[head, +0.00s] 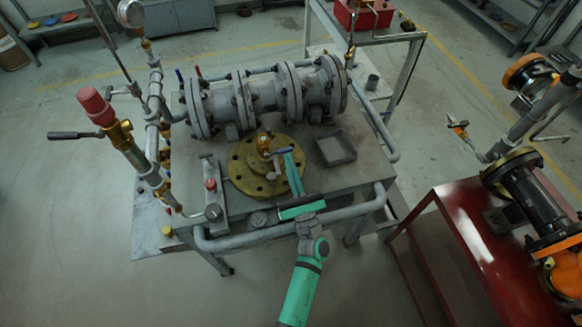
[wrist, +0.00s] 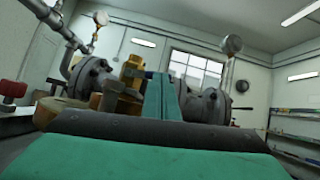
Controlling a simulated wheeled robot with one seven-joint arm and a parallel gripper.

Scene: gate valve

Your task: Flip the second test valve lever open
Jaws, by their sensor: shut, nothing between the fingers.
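A brass valve fitting (head: 264,145) stands on a round olive-brass flange (head: 243,178) on the grey bench. A small dark-blue lever-like piece (head: 278,149) runs from the fitting toward my gripper (head: 290,156). In the wrist view the brass fitting (wrist: 130,72) is left of my gripper (wrist: 162,80), with the blue piece (wrist: 146,74) between them. My gripper's green fingers are shut and hold nothing. Their tips are close beside the blue piece; I cannot tell whether they touch. A blue lever (head: 179,76) and a red lever (head: 198,72) stand upright behind, by the large grey valve body (head: 265,93).
A square grey tray (head: 336,148) lies right of the flange. A vertical pipe stack with a red-capped brass valve (head: 112,125) stands at left. A grey rail (head: 255,241) runs along the bench front. A red bench (head: 440,225) with black pipework is at right.

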